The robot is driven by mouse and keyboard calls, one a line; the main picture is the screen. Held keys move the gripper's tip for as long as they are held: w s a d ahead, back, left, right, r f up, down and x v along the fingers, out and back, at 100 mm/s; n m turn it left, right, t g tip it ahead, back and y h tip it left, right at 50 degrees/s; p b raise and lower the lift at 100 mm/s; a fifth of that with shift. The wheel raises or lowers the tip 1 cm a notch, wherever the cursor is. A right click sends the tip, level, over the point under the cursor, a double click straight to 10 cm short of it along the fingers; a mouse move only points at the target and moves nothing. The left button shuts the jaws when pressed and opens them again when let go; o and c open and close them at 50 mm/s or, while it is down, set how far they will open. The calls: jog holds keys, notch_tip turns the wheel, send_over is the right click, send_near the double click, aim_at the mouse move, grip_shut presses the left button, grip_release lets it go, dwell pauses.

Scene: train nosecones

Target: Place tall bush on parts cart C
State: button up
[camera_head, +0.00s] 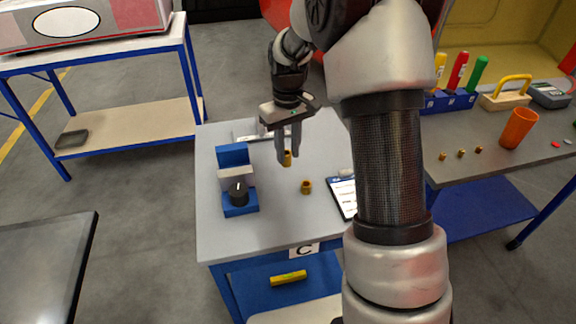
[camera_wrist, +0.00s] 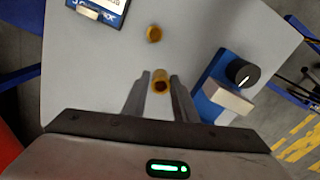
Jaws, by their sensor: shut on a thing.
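Parts cart C (camera_head: 275,228) is a grey-topped cart with a "C" label on its front edge; its top fills much of the wrist view (camera_wrist: 85,80). My gripper (camera_head: 287,155) is over the cart top, pointing down. It is shut on a brass-coloured tall bush (camera_head: 287,160). In the wrist view the bush (camera_wrist: 161,80) shows its round hollow end between my fingers. The bush is upright at or just above the cart top; I cannot tell whether it touches. My fingers hide part of its sides.
A shorter brass bush (camera_head: 306,187) stands nearby on the cart. A blue fixture with a black knob (camera_head: 238,192) is at left, a clipboard (camera_head: 343,196) at right. Another bench (camera_head: 490,155) holds small brass parts and an orange cup (camera_head: 518,128). The cart's front area is clear.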

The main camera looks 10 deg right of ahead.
aim_at(288, 165)
jog(key=shift+f, duration=2.75)
jog(key=shift+f+b, duration=0.2)
jog(key=shift+b, duration=0.15)
jog(key=o, duration=1.1)
jog(key=shift+c, duration=0.2)
jog(key=shift+r, duration=0.1)
